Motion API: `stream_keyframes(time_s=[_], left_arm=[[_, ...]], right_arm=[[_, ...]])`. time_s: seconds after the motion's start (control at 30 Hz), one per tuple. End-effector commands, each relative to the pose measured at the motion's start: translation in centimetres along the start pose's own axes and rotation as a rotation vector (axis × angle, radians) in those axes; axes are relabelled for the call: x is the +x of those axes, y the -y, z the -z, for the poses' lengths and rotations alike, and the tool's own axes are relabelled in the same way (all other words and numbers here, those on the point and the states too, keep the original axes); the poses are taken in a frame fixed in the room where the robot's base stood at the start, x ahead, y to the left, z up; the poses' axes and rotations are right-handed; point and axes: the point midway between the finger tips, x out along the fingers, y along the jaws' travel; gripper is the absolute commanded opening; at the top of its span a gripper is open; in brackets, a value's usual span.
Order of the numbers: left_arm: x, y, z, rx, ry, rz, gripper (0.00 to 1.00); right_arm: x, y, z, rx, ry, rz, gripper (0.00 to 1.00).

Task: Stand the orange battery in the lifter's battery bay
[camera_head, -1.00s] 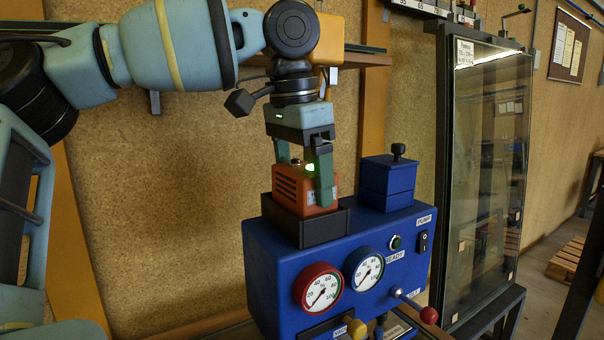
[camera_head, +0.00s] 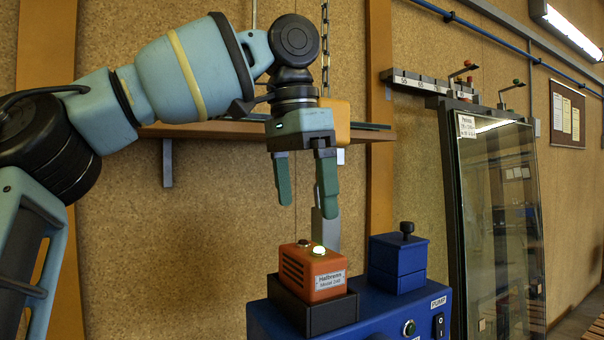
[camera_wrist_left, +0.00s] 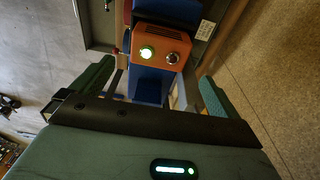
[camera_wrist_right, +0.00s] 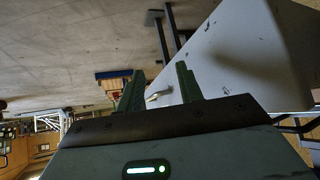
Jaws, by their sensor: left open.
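The orange battery (camera_head: 313,272) stands upright in the black battery bay (camera_head: 335,312) on top of the blue lifter (camera_head: 385,318). Its white label faces front, and a light on its top glows. My left gripper (camera_head: 306,200) is open and empty above the battery, fingers pointing down and apart from it. In the left wrist view the battery (camera_wrist_left: 160,43) shows between the two green fingers (camera_wrist_left: 150,92), further off. My right gripper (camera_wrist_right: 157,92) shows only in the right wrist view, its fingers apart with nothing seen between them.
A blue block with a black knob (camera_head: 398,262) stands on the lifter right of the bay. A glass frame (camera_head: 500,215) leans at the right. A wooden shelf (camera_head: 220,130) runs along the wall behind my left arm.

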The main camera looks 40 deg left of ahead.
Motion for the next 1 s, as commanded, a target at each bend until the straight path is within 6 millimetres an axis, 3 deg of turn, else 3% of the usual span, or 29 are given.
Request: stream_keyframes(time_s=[0.3, 1.0], left_arm=[[-2.5, 0.0, 0.0, 0.0, 0.001, -0.001, 1.0], [-2.7, 0.0, 0.0, 0.001, 0.001, -0.001, 1.0]], right_arm=[[-0.1, -0.1, 0.1, -0.007, -0.002, 0.001, 0.36], [0.0, -0.1, 0.1, -0.005, -0.003, 0.001, 0.36]])
